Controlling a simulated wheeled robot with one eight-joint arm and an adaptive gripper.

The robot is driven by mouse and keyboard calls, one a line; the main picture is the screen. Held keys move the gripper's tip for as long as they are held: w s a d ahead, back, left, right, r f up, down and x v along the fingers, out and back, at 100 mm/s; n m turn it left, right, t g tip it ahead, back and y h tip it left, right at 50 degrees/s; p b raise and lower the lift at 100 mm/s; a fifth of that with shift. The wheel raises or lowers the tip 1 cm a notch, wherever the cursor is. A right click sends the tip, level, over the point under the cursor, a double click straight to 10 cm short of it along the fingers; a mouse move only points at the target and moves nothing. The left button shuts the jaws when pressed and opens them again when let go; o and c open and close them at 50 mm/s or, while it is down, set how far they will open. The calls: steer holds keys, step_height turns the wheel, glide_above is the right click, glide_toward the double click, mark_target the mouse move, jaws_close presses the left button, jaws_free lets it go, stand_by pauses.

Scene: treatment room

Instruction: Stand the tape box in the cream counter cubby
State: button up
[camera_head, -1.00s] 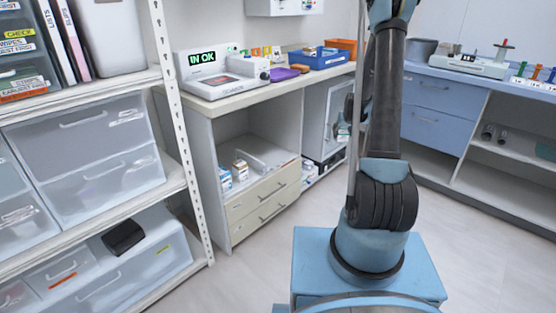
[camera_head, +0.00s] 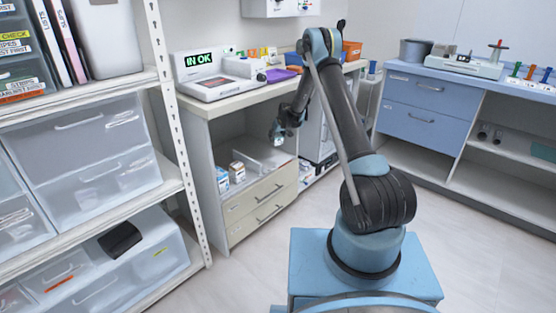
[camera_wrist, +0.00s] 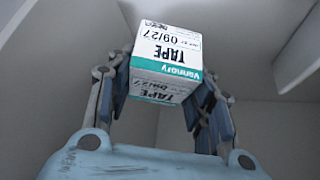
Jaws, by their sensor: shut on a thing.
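The tape box (camera_wrist: 168,48) is white with a teal band and the words TAPE and 09/27, and it shows large in the wrist view. My gripper (camera_wrist: 165,80) is shut on it, one finger on each side. In the head view my gripper (camera_head: 279,133) is at the opening of the cubby (camera_head: 228,129) under the cream counter (camera_head: 225,102). Grey walls surround the box in the wrist view. The box is too small to make out in the head view, and I cannot tell its gap to the cubby floor.
Small boxes (camera_head: 237,172) stand at the left front of the cubby, with a pale upright divider (camera_head: 250,160) beside them. Cream drawers (camera_head: 262,198) lie below. A white shelf rack (camera_head: 180,130) stands close on the left. The floor (camera_head: 245,270) before the counter is clear.

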mark_target(277, 144)
step_height(277, 144, down, 5)
steer(key=shift+w+f, duration=0.1)
steer(key=shift+a+f, duration=0.1)
steer(key=shift+f, duration=2.3)
steer(key=o, duration=1.2)
steer(key=v, duration=1.2)
